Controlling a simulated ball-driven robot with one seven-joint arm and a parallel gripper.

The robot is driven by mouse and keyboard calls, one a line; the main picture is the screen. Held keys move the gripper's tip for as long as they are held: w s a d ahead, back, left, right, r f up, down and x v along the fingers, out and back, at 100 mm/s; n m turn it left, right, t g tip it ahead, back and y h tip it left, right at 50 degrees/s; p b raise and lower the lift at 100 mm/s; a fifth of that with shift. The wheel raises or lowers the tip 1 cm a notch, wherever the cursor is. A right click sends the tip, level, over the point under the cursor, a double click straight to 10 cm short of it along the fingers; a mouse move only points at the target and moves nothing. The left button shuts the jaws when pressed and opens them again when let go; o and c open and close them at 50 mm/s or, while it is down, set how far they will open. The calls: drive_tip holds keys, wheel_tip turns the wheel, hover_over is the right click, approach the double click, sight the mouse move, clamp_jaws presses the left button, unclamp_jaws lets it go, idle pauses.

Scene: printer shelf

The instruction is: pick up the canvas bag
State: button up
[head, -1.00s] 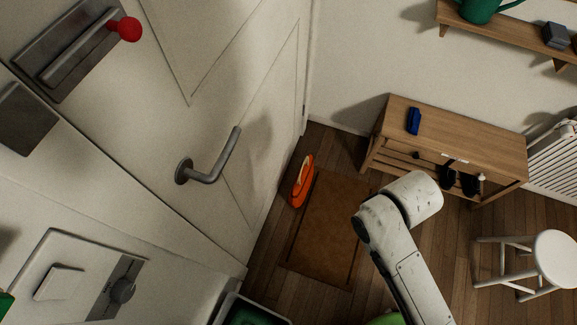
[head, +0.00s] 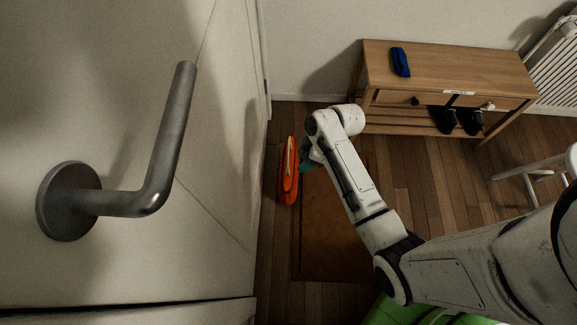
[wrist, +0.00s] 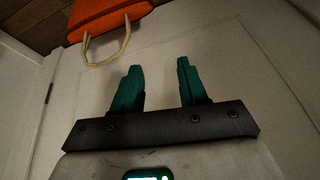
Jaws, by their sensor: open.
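The canvas bag (head: 288,172) is orange with a pale handle. It stands on the floor beside the door, at the left edge of the brown mat. In the wrist view the orange bag (wrist: 108,15) is at the top left, with its pale loop handle (wrist: 108,50) hanging toward my fingers. My gripper (wrist: 157,68) has two teal fingers, spread apart with nothing between them. The handle is apart from the fingers, beyond the left one. In the head view only a bit of teal of my gripper (head: 305,169) shows, just right of the bag; my arm hides the rest.
The white door (head: 215,130) with its grey lever handle (head: 160,150) rises close on the left. A wooden bench (head: 450,72) with a blue item (head: 400,61) on top and dark shoes below stands at the back. A white stool (head: 540,172) is at right. The brown mat (head: 325,235) lies flat.

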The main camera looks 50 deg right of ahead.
drive_tip(key=w+d+f+n+b, duration=0.1)
drive_tip(key=d+f+b, duration=0.1)
drive_tip(key=f, duration=0.2)
drive_tip(key=w+d+f+t+b, duration=0.1)
drive_tip(key=f+b, duration=0.2)
drive_tip(key=w+d+f+n+b, duration=0.1)
drive_tip(key=w+d+f+b, duration=0.1)
drive_tip(key=f, duration=0.2)
drive_tip(key=b, duration=0.5)
hover_over(290, 174)
drive_tip(key=f, duration=0.8)
drive_tip(key=shift+s, duration=0.4)
drive_tip(key=shift+w+a+f, duration=0.1)
drive_tip(key=shift+w+f, duration=0.2)
drive_tip(key=shift+f, duration=0.15)
clamp_jaws()
drive_tip(key=shift+r, duration=0.15)
